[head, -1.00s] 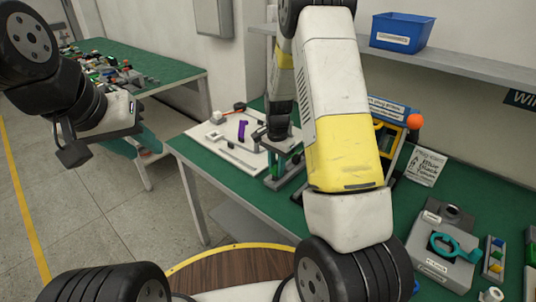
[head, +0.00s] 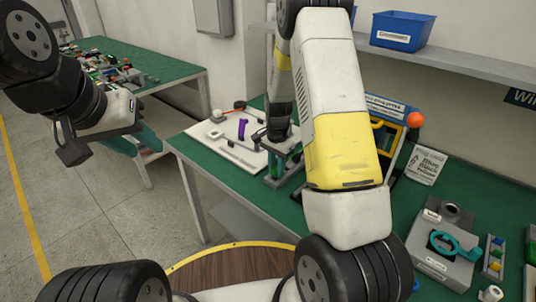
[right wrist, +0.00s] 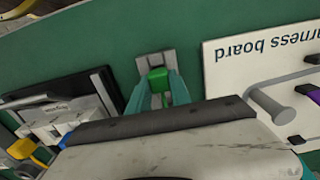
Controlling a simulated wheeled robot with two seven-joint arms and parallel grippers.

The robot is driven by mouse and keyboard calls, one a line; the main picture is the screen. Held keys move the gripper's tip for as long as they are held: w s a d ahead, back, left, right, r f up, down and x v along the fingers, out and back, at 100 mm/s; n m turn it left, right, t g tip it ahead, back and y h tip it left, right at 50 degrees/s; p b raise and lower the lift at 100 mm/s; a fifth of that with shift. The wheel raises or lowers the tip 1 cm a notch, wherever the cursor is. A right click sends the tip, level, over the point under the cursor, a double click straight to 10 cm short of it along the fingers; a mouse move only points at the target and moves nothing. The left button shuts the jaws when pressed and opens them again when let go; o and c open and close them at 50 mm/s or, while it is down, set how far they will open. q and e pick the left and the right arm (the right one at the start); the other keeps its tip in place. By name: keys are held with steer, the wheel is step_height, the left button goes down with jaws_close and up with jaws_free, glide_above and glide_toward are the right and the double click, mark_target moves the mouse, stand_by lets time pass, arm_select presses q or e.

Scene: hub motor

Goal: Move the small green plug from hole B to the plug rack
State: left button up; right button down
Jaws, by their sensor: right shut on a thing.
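In the right wrist view, my right gripper (right wrist: 160,92) has teal fingers shut on a small green plug (right wrist: 158,78). A grey block (right wrist: 155,62) is right at the plug; I cannot tell whether the plug still sits in it or is just above it. In the head view, my right gripper (head: 284,164) is low over the green table, partly hidden by my own arm. My left gripper (head: 140,142) is at the left, off the table, empty, its teal fingers apart. Hole B's label and the plug rack cannot be made out for certain.
A white harness board (head: 232,140) with a purple part lies beside the right gripper. A blue-and-yellow stand (head: 392,122) with an orange ball is right of my arm. A grey fixture with a teal ring (head: 440,250) stands at the right. A blue bin (head: 402,30) sits on the shelf.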

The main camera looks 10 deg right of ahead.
steer(key=shift+f, duration=0.5)
steer(key=c, duration=1.1)
jaws_free()
steer(key=shift+r, duration=0.1)
step_height(320, 180, up, 8)
steer(key=shift+f, duration=0.15)
